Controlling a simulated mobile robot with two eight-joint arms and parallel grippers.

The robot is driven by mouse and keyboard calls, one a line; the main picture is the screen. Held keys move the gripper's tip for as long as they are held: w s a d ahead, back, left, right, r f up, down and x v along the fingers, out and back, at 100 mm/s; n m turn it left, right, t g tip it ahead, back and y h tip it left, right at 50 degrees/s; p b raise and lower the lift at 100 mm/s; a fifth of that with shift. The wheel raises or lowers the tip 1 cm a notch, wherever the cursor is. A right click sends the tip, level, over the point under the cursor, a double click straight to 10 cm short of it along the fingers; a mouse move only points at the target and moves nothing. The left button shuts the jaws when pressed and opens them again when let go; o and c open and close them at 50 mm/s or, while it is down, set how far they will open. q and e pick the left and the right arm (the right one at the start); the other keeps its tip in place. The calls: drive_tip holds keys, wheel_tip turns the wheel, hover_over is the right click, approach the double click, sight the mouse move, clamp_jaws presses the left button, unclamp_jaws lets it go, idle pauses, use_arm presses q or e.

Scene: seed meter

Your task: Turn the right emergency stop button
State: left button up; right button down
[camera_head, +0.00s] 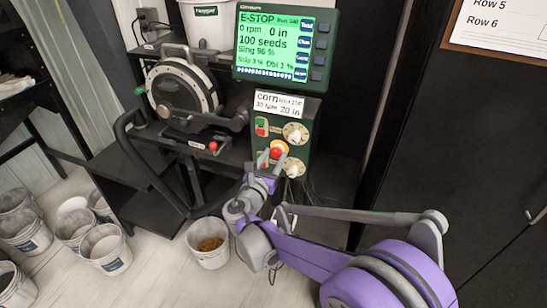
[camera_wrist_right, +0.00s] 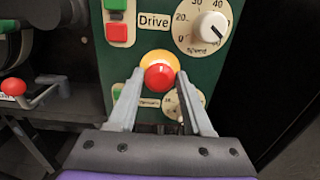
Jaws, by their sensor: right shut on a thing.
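The right emergency stop button (camera_head: 279,147) is a red mushroom head on a yellow collar, on the green control panel (camera_head: 299,110). It also shows in the right wrist view (camera_wrist_right: 160,77), between the fingertips. My right gripper (camera_head: 271,157) reaches it from the front and is shut on it, one finger on each side. In the right wrist view the grey fingers of the gripper (camera_wrist_right: 160,80) flank the red head. The display (camera_head: 284,45) above reads E-STOP and 0 rpm. My left gripper is not in view.
The panel has a Drive switch (camera_wrist_right: 116,17), a speed dial (camera_wrist_right: 211,27) and a lower vacuum dial partly hidden by a finger. Another red knob (camera_head: 213,146) sits left on the seed meter stand. Several buckets stand on the floor; one (camera_head: 208,243) holds seed.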

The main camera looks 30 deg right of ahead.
drive_tip(key=shift+s+m, duration=0.1)
drive_tip(key=shift+m, duration=3)
drive_tip(key=shift+c, duration=1.8)
unclamp_jaws()
drive_tip(key=shift+d, duration=0.1)
drive_tip(key=v, duration=1.1)
drive_tip(key=shift+d, duration=0.1)
